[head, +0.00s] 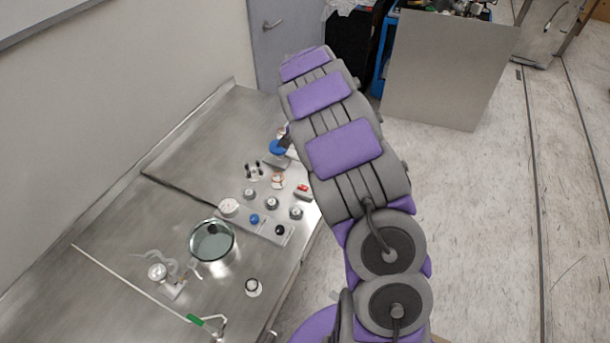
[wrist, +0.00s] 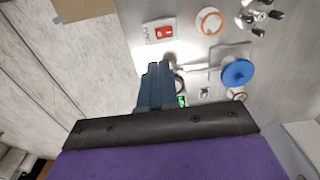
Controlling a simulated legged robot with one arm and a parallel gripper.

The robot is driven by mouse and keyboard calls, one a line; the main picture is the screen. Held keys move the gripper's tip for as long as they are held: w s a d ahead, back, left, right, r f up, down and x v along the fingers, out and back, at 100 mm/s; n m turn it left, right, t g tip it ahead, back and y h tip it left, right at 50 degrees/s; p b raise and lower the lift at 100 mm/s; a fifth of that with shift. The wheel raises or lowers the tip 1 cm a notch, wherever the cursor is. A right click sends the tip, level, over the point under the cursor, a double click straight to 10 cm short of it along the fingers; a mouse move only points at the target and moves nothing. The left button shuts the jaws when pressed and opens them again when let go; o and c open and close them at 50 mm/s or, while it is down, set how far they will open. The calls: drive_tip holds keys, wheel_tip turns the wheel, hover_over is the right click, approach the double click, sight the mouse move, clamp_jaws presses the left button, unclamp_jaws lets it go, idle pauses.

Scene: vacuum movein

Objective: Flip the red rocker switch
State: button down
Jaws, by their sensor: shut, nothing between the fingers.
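The red rocker switch (head: 303,188) sits in a pale plate near the right edge of the steel bench (head: 125,235), beside my arm in the head view. My gripper (wrist: 159,66) shows in the wrist view as blue fingers held together and empty. The fingertips are below the switch in the picture and apart from it. My gripper is mostly hidden behind my arm in the head view.
A blue round handle (wrist: 237,72) is to the right of my fingers, with an orange-ringed white disc (wrist: 210,21) above. The bench also holds a control panel of knobs (head: 267,224), a glass vessel (head: 212,240) and a long rod (head: 140,290). Open floor (head: 460,220) lies right.

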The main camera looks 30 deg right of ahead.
sight(305, 188)
wheel_tip(305, 188, down, 14)
drive_tip(key=shift+r+b, duration=0.1)
drive_tip(key=shift+b, duration=0.9)
